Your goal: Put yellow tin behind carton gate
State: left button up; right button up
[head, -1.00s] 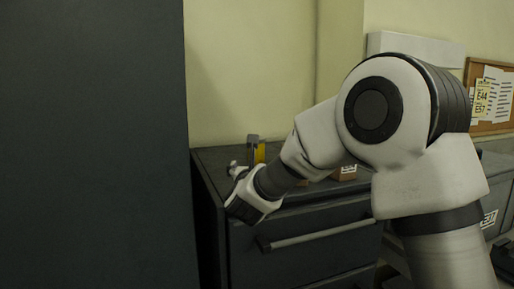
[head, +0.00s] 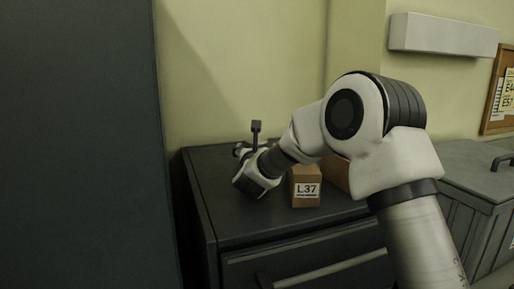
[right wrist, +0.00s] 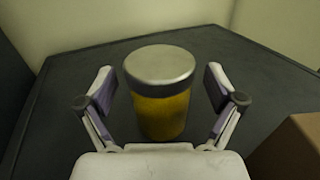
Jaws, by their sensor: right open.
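The yellow tin (right wrist: 160,112) has a grey metal lid and stands upright on the dark cabinet top. In the right wrist view it is between the two fingers of my right gripper (right wrist: 160,80), which is open, with a gap on each side. In the head view my right gripper (head: 248,142) is low over the back of the cabinet top, and the tin is hidden there. My left gripper is out of view.
The cabinet top (head: 235,215) is clear at its front left. A wall (head: 240,70) closes off the back. A tall dark panel (head: 80,140) stands at the left. A grey lidded bin (head: 475,170) is at the right. A carton edge (right wrist: 290,150) shows in the wrist view.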

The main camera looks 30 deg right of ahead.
jog(key=shift+w+d+f, duration=0.1)
jog(key=shift+w+d, duration=0.2)
jog(key=shift+w, duration=0.05)
jog(key=shift+s+a, duration=0.2)
jog(key=shift+s+a+r, duration=0.1)
jog(key=shift+r, duration=0.1)
jog(key=c, duration=1.6)
